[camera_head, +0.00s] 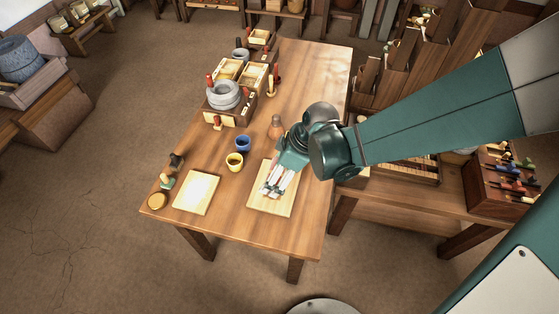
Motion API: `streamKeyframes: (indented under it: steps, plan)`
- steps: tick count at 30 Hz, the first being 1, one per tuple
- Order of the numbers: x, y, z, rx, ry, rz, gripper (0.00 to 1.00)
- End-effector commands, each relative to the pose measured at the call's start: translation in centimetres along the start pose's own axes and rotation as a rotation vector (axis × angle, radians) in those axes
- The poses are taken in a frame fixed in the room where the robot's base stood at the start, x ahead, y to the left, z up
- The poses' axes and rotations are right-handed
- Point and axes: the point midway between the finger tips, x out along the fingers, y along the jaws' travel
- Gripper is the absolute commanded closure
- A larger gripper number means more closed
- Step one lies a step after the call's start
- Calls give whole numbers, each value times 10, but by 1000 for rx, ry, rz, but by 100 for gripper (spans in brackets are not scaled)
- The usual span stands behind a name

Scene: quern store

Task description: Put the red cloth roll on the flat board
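My gripper (268,191) points down over a pale flat wooden board (286,206) near the front of the wooden table. Its fingers are small in this view, so I cannot tell whether they are open, shut or touching the board. A little red shows between or beside the fingers, but I cannot make out a red cloth roll for certain. My gripper and arm hide part of the board. A second flat piece, cream with a wooden edge (181,206), lies at the left front of the table.
A grey quern (223,95) and several boxes line the left edge. The table's far right is clear.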

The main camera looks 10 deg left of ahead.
Motion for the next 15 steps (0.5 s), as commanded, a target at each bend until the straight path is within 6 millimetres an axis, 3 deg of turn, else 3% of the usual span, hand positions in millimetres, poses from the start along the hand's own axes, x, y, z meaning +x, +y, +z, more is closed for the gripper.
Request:
streamKeyframes:
  steps: [15]
  plan:
    - [37,0,15,0,0,0,34]
